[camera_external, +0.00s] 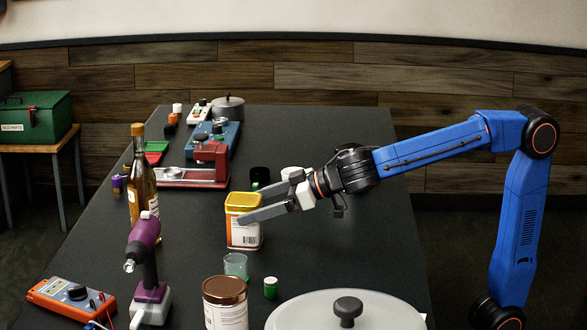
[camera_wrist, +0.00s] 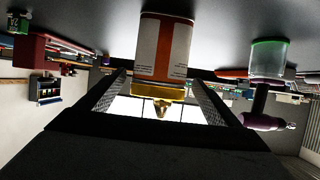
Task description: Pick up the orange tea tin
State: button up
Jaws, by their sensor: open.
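The orange tea tin (camera_external: 243,228) stands upright on the dark table, with a gold lid and a white and orange label. In the wrist view the tin (camera_wrist: 163,48) appears upside down, lid downward, between the two fingers. My gripper (camera_external: 248,208) is open and comes in from the right, its fingers level with the upper part of the tin. In the external view one finger passes in front of the tin. In the wrist view my gripper (camera_wrist: 160,85) has a finger on each side of the tin, and gaps show. I cannot tell whether either finger touches it.
A glass bottle (camera_external: 142,185) and a purple drill (camera_external: 146,255) stand left of the tin. A large white lid (camera_external: 300,312) lies at the front right. A red press (camera_external: 205,165) stands behind.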

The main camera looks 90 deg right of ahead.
aim_at(228, 215)
jog(key=shift+x, duration=3.55)
jog(key=c, duration=1.3)
jog(key=shift+r, duration=0.1)
